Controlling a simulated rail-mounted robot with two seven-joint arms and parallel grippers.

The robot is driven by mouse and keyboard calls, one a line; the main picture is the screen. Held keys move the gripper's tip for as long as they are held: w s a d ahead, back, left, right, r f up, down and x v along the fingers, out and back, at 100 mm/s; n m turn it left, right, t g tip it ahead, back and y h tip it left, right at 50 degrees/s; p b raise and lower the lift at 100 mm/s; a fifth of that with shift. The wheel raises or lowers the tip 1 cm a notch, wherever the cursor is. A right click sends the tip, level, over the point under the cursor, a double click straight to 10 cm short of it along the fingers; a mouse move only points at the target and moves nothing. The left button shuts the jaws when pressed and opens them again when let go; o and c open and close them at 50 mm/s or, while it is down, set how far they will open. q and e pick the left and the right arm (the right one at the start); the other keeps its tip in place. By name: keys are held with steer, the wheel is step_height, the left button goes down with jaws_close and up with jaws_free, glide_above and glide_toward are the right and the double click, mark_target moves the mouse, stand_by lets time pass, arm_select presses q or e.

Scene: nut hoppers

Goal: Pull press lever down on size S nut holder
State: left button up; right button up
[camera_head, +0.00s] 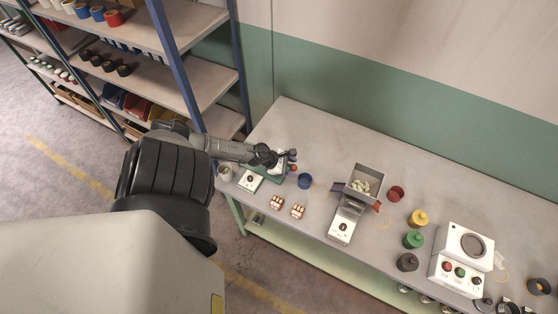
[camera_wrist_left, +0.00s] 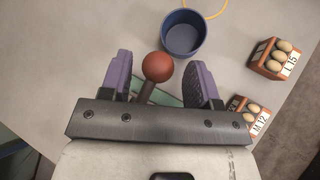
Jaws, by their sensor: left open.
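The press lever ends in a red-brown ball knob (camera_wrist_left: 158,67) on a dark stem, seen in the left wrist view. My left gripper (camera_wrist_left: 160,82) is open, with its purple-padded fingers on either side of the knob and a visible gap to each. In the head view, the left gripper (camera_head: 288,158) is over the left part of the table, and the small red knob (camera_head: 293,168) shows beside it. A green base (camera_head: 277,178) lies under the gripper. The arm hides most of the nut holder, and its size label cannot be read. My right gripper is not in view.
A blue cup (camera_wrist_left: 184,38) stands near the knob, also in the head view (camera_head: 305,181). Small nut blocks marked L 15 (camera_wrist_left: 276,60) and M 12 (camera_wrist_left: 249,116) lie close by. A white scale (camera_head: 250,181) and a grey hopper (camera_head: 365,182) stand on the table. Shelves are at left.

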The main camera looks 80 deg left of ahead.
arm_select(q)
steer(key=v, duration=1.2)
steer(key=shift+p, duration=0.35)
steer(key=shift+s, duration=0.1)
